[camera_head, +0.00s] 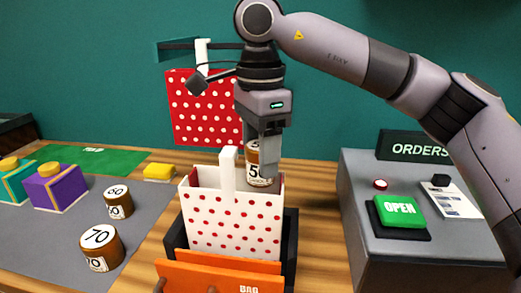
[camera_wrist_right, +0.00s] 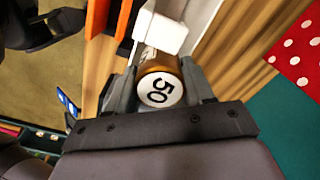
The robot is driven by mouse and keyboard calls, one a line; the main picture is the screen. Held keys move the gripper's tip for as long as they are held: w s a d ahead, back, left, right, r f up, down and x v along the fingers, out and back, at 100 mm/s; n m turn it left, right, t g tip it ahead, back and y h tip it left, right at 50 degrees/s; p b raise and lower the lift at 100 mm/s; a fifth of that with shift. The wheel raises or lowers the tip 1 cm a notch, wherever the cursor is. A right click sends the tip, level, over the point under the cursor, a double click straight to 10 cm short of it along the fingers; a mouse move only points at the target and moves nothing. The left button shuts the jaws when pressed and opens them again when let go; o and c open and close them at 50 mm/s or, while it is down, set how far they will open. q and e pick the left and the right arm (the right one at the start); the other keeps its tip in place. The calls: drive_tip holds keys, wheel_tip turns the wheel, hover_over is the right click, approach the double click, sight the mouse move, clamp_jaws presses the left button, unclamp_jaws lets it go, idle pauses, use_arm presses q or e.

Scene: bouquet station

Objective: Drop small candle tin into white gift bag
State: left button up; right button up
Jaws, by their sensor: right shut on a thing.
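A brown candle tin (camera_head: 257,175) with a white label reading 50 is held upright by my right gripper (camera_head: 264,146). In the wrist view, the tin's round white lid label (camera_wrist_right: 160,90) sits between the two fingers (camera_wrist_right: 160,95). The white gift bag (camera_head: 232,222) with red dots stands upright and open at the top in a dark holder. The tin's lower end is at the bag's mouth, toward its right side; how deep it sits is unclear. The bag's white handle (camera_head: 228,172) stands just left of the tin. My left gripper is not in view.
Two more tins, labelled 60 (camera_head: 118,203) and 70 (camera_head: 101,248), stand on the grey mat (camera_head: 50,232). An orange panel (camera_head: 215,277) fronts the bag's holder. A red dotted bag (camera_head: 203,108) hangs behind. A grey ORDERS console (camera_head: 375,170) stands at right.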

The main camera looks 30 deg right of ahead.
drive_tip(key=o, duration=1.2)
drive_tip(key=shift+r+p, duration=2.45)
drive_tip(key=shift+r, duration=1.55)
drive_tip(key=shift+s, duration=0.1)
